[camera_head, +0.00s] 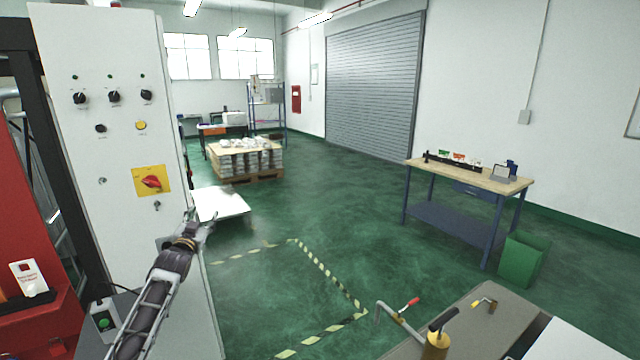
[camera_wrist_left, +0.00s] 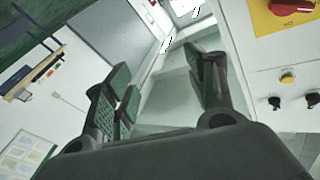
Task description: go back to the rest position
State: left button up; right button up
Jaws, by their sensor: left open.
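My left arm comes in from the lower left in the head view, and its gripper (camera_head: 200,222) is in front of the lower right part of a white control cabinet (camera_head: 105,215). The gripper is open, with nothing between its fingers. In the left wrist view the two dark padded fingers (camera_wrist_left: 165,90) stand apart. The cabinet carries a red rotary switch on a yellow plate (camera_head: 151,180), which also shows at the top right of the left wrist view (camera_wrist_left: 292,8). Black knobs and a yellow button (camera_head: 141,125) sit on the panel too. My right gripper is not in view.
A red machine (camera_head: 35,240) stands at the left. A grey table (camera_head: 462,318) with tools is at the lower right. A workbench (camera_head: 470,174) and a green bin (camera_head: 523,259) stand at the right. A loaded pallet (camera_head: 245,160) is further back.

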pick_arm(q)
jog(key=s+d+f+g, duration=0.15)
jog(key=s+f, duration=0.25)
jog(key=f, duration=1.1)
jog(key=s+f+g, duration=0.3)
jog(key=f, duration=1.3)
jog(key=s+d+f+g, duration=0.2)
jog(key=s+f, duration=0.7)
jog(key=f, duration=0.3)
jog(key=s+d+f+g, duration=0.25)
jog(key=s+f, duration=0.55)
jog(key=f, duration=0.5)
jog(key=s+d+f+g, duration=0.1)
jog(key=s+f+g, duration=0.2)
jog(key=s+f, duration=0.8)
jog(key=s+d+f+g, duration=0.2)
jog(key=s+f, duration=0.4)
jog(key=s, duration=0.8)
jog(key=s+d+f+g, duration=0.1)
jog(key=s+f, duration=0.1)
jog(key=s, duration=0.7)
jog(key=s+d+f+g, duration=0.1)
jog(key=s+f, duration=0.2)
jog(key=s, duration=0.7)
jog(key=s+d+f+g+h, duration=0.1)
jog(key=s+f+g, duration=0.1)
jog(key=s, duration=0.7)
jog(key=shift+s+d+f+n, duration=0.2)
jog(key=shift+d+f+n, duration=0.05)
jog(key=shift+d+n, duration=0.15)
